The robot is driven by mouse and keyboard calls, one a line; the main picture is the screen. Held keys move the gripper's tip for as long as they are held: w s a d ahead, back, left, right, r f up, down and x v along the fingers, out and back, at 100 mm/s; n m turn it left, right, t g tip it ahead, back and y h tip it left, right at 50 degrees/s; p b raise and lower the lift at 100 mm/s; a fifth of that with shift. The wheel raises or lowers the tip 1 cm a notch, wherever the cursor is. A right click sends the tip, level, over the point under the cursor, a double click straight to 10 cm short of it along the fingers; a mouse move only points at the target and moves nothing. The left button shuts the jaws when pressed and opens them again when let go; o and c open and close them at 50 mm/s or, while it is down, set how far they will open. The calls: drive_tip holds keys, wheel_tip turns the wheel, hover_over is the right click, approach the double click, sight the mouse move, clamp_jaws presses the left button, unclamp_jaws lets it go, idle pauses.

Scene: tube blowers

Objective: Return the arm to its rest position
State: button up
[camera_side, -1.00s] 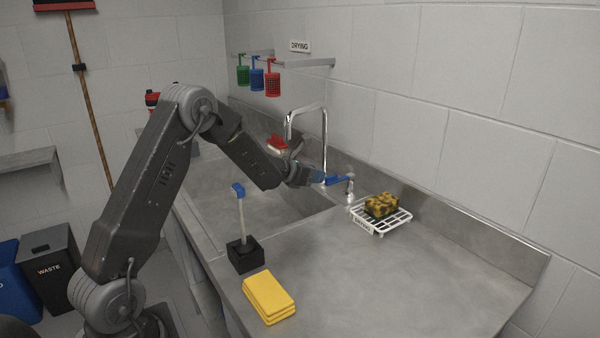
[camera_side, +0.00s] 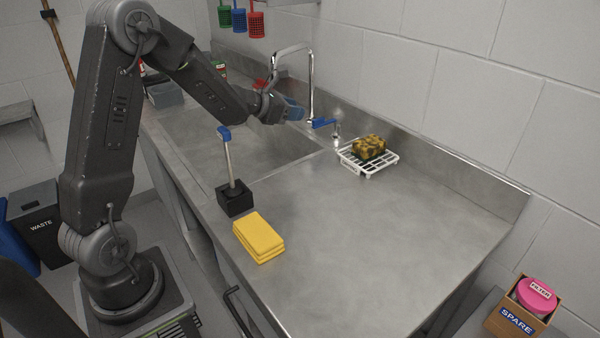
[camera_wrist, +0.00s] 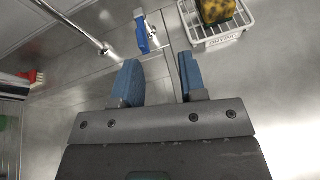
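My gripper (camera_wrist: 158,82) has two blue finger pads standing apart in the wrist view, with nothing between them. It is open and empty. In the side view my gripper (camera_side: 297,110) hangs over the back of the sink area, close to the faucet (camera_side: 311,85) and left of the blue tap lever (camera_side: 322,123). The blue lever (camera_wrist: 146,36) also shows beyond the fingers in the wrist view, apart from them. My arm reaches from its base at the left across the sink.
A white rack (camera_side: 371,165) holds a yellow-black sponge (camera_side: 369,147). A black holder (camera_side: 234,198) with a blue-topped brush (camera_side: 224,133) and stacked yellow cloths (camera_side: 259,237) stand at the counter's front. A box marked SPARE (camera_side: 517,318) is at lower right. The counter's right part is clear.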

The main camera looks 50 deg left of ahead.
drive_tip(key=s+d+r+m+g+h, duration=0.2)
drive_tip(key=s+d+r+m, duration=0.2)
drive_tip(key=d+m, duration=0.3)
drive_tip(key=s+d+r+m+g+h, duration=0.2)
drive_tip(key=s+d+r+m, duration=0.15)
drive_tip(key=d+m, duration=0.35)
drive_tip(key=s+d+r+m+g+h, duration=0.1)
drive_tip(key=s+d+r+m+h, duration=0.25)
drive_tip(key=d, duration=0.55)
drive_tip(key=s+f+m+g+y, duration=0.3)
drive_tip(key=s+m+y, duration=0.5)
drive_tip(key=s+m, duration=0.8)
drive_tip(key=shift+s+d+f+y, duration=0.35)
drive_tip(key=shift+s+f, duration=0.35)
drive_tip(key=shift+s, duration=0.95)
